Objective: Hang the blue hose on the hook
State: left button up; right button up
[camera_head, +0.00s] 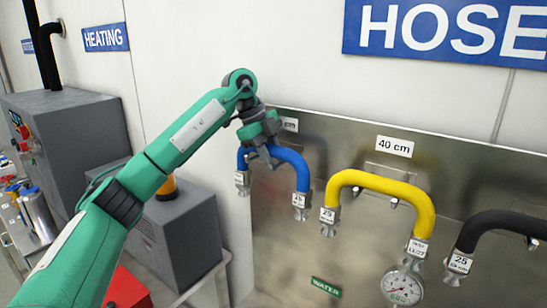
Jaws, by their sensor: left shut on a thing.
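The blue hose (289,159) is a short arch with metal end fittings and small white tags, in front of the left part of a steel panel (330,250). My left gripper (262,152) is shut on the blue hose near the left side of its arch. Both hose ends hang downward. The hook for the blue hose is not clearly visible; my gripper and the hose cover that area, so I cannot tell whether the hose rests on it. A partly covered label (290,124) ending in "cm" is just behind. My right gripper is not in view.
A yellow hose (382,180) hangs under a "40 cm" label (394,147), with a black hose (500,222) to its right. A pressure gauge (402,286) sits below. Grey cabinets (75,135) and a bench with bottles (38,212) stand at left.

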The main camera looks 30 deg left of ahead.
pick_arm(q)
jog(key=o, duration=1.1)
jog(key=shift+o, duration=0.2)
jog(key=shift+a+r, duration=0.15)
jog(key=shift+r, duration=0.1)
jog(key=shift+d+r+p+v, duration=0.35)
jog(key=shift+d+p+v, duration=0.35)
jog(key=shift+v, duration=7.65)
jog(key=s+a+b, duration=0.1)
jog(key=s, duration=0.9)
jog(key=shift+s+a+b, duration=0.2)
jog(key=shift+s+b, duration=0.15)
jog(key=shift+s, duration=0.05)
